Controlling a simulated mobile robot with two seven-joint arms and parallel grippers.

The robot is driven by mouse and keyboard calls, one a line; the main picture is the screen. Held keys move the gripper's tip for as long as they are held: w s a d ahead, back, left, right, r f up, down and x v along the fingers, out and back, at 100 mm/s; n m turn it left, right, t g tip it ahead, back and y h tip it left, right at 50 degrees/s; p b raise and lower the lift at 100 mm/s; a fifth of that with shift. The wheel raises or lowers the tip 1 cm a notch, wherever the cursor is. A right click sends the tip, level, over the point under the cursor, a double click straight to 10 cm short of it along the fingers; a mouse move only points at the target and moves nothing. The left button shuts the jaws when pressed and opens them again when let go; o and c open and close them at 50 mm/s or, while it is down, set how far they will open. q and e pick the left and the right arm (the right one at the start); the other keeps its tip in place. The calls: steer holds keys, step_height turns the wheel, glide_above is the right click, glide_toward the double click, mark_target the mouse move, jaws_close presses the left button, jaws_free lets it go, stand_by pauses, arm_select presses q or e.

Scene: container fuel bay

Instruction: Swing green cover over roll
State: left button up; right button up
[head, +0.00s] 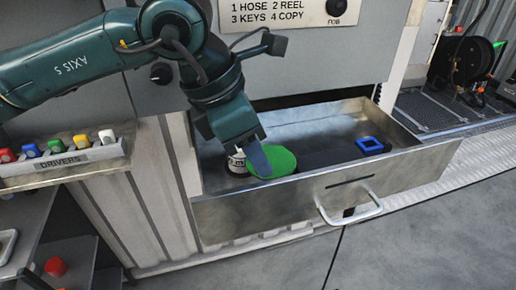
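The green cover (277,160) is a flat round disc inside the open metal drawer (290,208). A small pale cylinder with dark markings, perhaps the roll (237,162), stands at the left in the drawer, just left of the cover. My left gripper (258,160) reaches down into the drawer. Its grey-blue finger is in front of the cover's left part, and I cannot tell whether it touches the cover. The gap between its fingers is hidden. My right gripper is not in view.
A blue square frame (370,145) lies at the right in the drawer. The drawer has a front handle (350,207). A drivers rack (62,160) with coloured handles is at left. A label panel (290,12) is above, and a black reel (470,62) stands far right.

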arm_select(q)
steer(key=shift+d+f, duration=0.25)
steer(key=shift+f, duration=0.4)
steer(key=shift+c, duration=0.5)
jaws_close()
